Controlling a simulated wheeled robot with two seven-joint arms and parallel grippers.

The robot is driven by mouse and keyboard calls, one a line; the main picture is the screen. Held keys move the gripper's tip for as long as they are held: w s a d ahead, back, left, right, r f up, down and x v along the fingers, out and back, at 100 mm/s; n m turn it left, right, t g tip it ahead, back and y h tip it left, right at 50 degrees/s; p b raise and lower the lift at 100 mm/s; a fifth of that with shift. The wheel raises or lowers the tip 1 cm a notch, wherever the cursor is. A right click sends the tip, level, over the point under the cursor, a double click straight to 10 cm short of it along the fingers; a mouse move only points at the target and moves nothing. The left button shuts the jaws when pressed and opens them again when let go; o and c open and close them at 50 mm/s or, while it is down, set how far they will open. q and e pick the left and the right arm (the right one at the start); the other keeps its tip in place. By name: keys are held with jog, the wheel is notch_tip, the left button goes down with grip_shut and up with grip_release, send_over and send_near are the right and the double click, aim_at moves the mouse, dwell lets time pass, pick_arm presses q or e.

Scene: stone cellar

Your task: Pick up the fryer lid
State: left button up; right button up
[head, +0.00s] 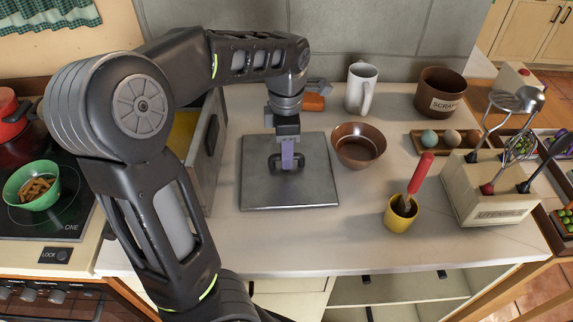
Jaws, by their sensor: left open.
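The fryer lid (313,184) is a flat grey square metal plate with a dark handle in its middle, lying on the pale counter. My left gripper (288,160) points down over the middle of the lid, with its fingers at the handle. It is open. The handle is partly hidden by the fingers, and I cannot tell whether they touch it. My right gripper does not show.
A brown bowl (359,146) stands just right of the lid. A white mug (361,89), a scraps pot (441,92), a yellow cup (401,215) and a utensil box (489,196) stand farther right. A grey box-shaped appliance (207,150) is close on the left.

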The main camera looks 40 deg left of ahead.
pick_arm(q)
notch_tip(320, 180, down, 2)
jog(key=shift+f, duration=0.1)
jog(key=shift+c, duration=0.5)
grip_shut()
dwell(1.3)
